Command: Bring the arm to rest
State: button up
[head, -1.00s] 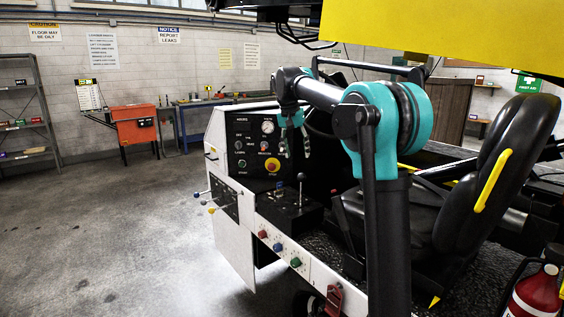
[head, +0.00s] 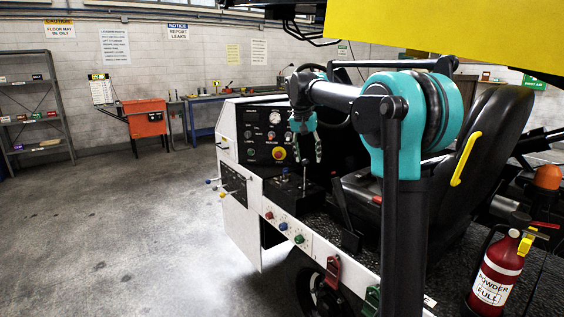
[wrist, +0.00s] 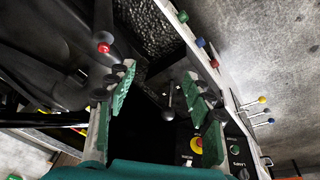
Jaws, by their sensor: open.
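My arm is teal and black and is bent over the side of the belt loader (head: 235,225) in the head view. My gripper (head: 304,158) hangs downward in front of the control panel (head: 262,135). In the wrist view my gripper (wrist: 155,100) is open, with its two green-padded fingers apart and nothing held between them. A black knobbed lever (wrist: 168,105) shows between the fingers, further down; I cannot tell that it touches either finger.
The black seat (head: 495,150) stands to the right of my arm. A red fire extinguisher (head: 492,275) is at the lower right. A yellow panel (head: 450,35) hangs overhead. Levers (head: 215,185) stick out of the white side. The floor (head: 110,230) at left is clear.

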jog(key=s+d+f+n, duration=0.1)
jog(key=s+d+f, duration=0.2)
jog(key=s+f, duration=0.7)
jog(key=s+d+f+n+t+y, duration=0.1)
jog(key=s+d+f, duration=0.2)
jog(key=s+f, duration=0.7)
jog(key=s+d+f+n+t, duration=0.1)
jog(key=s+d+f, duration=0.3)
jog(key=s+f, duration=0.6)
jog(key=s, duration=0.5)
jog(key=shift+f+y, duration=0.15)
jog(key=shift+y, duration=0.25)
jog(key=shift+o, duration=0.4)
